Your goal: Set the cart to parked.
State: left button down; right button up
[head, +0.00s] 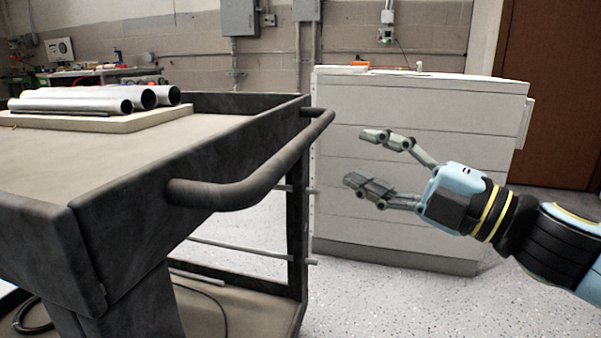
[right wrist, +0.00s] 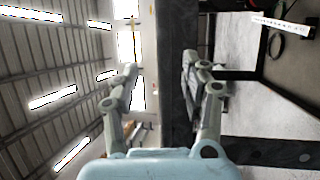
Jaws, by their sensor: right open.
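The cart (head: 130,205) is dark grey with a beige top and stands at the left of the head view. Its thick dark handle (head: 265,178) curves out from the near end on the right. My right gripper (head: 360,158) is open and empty to the right of the handle, its fingers pointing left toward it. A visible gap separates the fingertips from the handle. In the right wrist view, the open fingers (right wrist: 160,72) show with a dark part of the cart (right wrist: 176,80) crossing between them. My left gripper is not in view.
Several metal tubes (head: 100,99) lie on a board (head: 105,122) on the cart top. A white drawer cabinet (head: 420,100) stands behind my right gripper. A cable (head: 215,300) lies on the cart's lower shelf. Speckled floor (head: 375,305) is clear right of the cart.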

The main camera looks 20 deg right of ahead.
aim_at(314, 141)
jog(key=x, duration=0.3)
jog(key=p+x, duration=0.1)
jog(key=x, duration=0.2)
jog(key=p+x, duration=0.1)
jog(key=x, duration=0.2)
jog(key=shift+w+a+f, duration=0.1)
jog(key=shift+w+f, duration=0.1)
jog(key=shift+f, duration=0.1)
jog(key=shift+w+a+r, duration=0.1)
jog(key=shift+w+a, duration=0.25)
jog(key=shift+w, duration=0.15)
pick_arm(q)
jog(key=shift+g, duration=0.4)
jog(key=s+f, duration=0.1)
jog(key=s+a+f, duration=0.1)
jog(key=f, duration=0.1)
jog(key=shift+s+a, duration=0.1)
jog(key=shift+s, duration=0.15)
pick_arm(e)
grip_shut()
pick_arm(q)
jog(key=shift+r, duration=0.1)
